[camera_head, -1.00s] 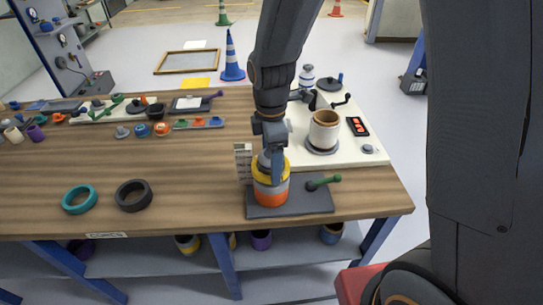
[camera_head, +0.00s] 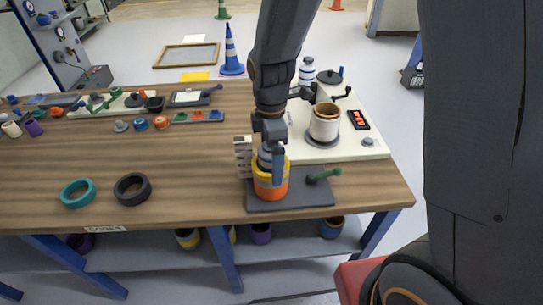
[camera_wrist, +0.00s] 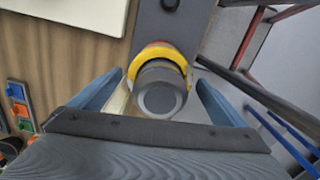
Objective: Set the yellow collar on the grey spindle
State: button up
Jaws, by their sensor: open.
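The yellow collar (camera_head: 257,163) is around the grey spindle, above an orange band (camera_head: 268,190); in the wrist view the yellow collar (camera_wrist: 183,66) rings the spindle's round grey end (camera_wrist: 160,96). A strip of orange shows just beyond the collar's far edge. My gripper (camera_head: 271,174) is over the spindle, pointing down. In the wrist view my gripper (camera_wrist: 160,80) has its two blue fingers apart on either side of the collar, with gaps visible. In the head view a finger hides part of the collar, so I cannot tell how closely it sits on the orange band.
A pale block stack (camera_head: 243,157) is close on the left. A teal ring (camera_head: 78,193) and a black ring (camera_head: 132,189) lie left on open wood.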

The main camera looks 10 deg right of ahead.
jog(key=shift+r, duration=0.1)
jog(key=shift+r+b, duration=0.8)
jog(key=shift+r, duration=3)
jog(key=s+d+f+m, duration=0.1)
jog(key=s+d+m, duration=0.2)
jog(key=d+m, duration=0.3)
jog(key=s+d+f+m+t, duration=0.1)
jog(key=s+d+m, duration=0.3)
jog(key=m, duration=0.9)
jog(key=d+f, duration=0.1)
jog(key=d, duration=0.1)
jog(key=shift+s+d+b, duration=0.3)
jog(key=shift+d, duration=0.1)
